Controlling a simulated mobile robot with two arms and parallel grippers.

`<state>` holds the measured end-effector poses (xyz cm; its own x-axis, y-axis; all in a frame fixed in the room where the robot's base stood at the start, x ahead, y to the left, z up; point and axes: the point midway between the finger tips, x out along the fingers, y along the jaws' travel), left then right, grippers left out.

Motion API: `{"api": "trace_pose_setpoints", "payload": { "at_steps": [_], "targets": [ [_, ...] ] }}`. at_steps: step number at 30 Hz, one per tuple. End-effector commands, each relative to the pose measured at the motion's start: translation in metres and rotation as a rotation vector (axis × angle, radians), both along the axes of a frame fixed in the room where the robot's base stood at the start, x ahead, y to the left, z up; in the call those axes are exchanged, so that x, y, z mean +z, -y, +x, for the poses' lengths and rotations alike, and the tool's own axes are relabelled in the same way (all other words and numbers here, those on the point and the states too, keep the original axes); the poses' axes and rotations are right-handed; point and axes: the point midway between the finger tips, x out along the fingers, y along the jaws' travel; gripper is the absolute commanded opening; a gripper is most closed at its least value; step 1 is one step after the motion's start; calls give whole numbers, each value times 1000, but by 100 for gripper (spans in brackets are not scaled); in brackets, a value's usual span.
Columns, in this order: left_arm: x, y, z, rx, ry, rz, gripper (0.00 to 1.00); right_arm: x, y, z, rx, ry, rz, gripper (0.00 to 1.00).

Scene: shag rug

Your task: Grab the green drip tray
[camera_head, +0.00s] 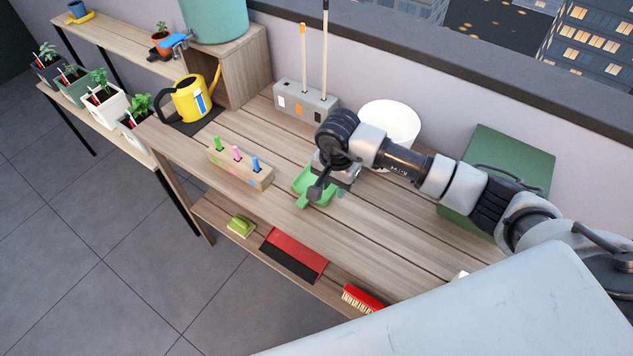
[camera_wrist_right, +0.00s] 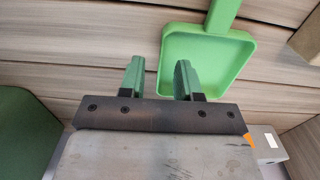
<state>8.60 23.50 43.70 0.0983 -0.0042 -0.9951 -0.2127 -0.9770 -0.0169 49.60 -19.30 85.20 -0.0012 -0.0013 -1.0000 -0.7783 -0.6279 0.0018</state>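The green drip tray (camera_head: 299,184) lies on the wooden bench, partly hidden under my right gripper (camera_head: 322,187). It is a shallow square pan with a short handle. In the right wrist view the tray (camera_wrist_right: 208,62) is flat on the planks, its handle pointing up the picture. My right gripper (camera_wrist_right: 160,78) is open there, its two green fingers apart. The right finger overlaps the tray's left part and the left finger is outside it. The tray's left rim shows between them; I cannot tell whether they touch it. My left gripper is not in view.
A wooden block with coloured pegs (camera_head: 238,169) stands left of the tray. A grey holder (camera_head: 305,103) and white bucket (camera_head: 392,120) stand behind. A green case (camera_head: 515,160) is at right. A red dustpan (camera_head: 296,250) and brush (camera_head: 362,297) are on the lower shelf.

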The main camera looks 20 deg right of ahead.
Motion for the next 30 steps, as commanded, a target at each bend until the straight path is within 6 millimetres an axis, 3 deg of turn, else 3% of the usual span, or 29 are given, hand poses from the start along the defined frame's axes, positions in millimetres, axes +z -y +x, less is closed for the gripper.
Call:
{"api": "trace_pose_setpoints", "payload": {
  "at_steps": [3,12,19,30],
  "targets": [
    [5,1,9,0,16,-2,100,-14,0,0,-1,-1,2,33],
    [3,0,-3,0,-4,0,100,-20,0,1,0,2,1,33],
    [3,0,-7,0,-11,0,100,-20,0,1,0,2,1,0],
    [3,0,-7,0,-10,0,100,-19,0,1,0,2,1,0]
  ]
}}
